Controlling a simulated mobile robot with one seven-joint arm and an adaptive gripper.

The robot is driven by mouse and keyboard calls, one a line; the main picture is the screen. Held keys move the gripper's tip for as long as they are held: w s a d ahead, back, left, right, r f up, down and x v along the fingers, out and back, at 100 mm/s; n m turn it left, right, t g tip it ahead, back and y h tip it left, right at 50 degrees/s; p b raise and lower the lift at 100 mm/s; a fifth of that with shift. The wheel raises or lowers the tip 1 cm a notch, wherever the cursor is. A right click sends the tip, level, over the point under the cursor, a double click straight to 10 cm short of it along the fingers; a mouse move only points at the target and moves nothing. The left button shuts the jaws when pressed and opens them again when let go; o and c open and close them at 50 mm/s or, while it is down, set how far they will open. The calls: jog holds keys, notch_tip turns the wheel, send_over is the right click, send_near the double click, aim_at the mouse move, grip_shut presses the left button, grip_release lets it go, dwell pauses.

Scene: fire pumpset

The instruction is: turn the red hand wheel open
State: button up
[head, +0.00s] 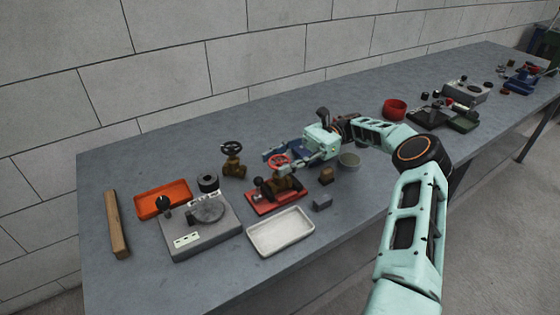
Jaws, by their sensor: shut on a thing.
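The red hand wheel (278,162) sits on top of a brass-coloured valve (284,183) on a red base plate (262,207), in the middle of the bench. My gripper (294,163) reaches in from the right at wheel height. Its fingers are shut on the right side of the wheel's rim. The contact is small in this view, and the exact finger placement cannot be made out. How far the wheel is turned cannot be told.
A second valve with a dark wheel (232,149) stands left behind. A white tray (281,232) lies in front, a grey device (201,228) and orange tray (163,199) to the left. The wall is behind.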

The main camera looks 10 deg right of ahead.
jog(key=shift+f, duration=0.2)
jog(key=o, duration=1.2)
jog(key=shift+r, duration=0.1)
jog(key=shift+r, duration=0.1)
notch_tip(320, 180, up, 10)
jog(key=shift+f, duration=0.1)
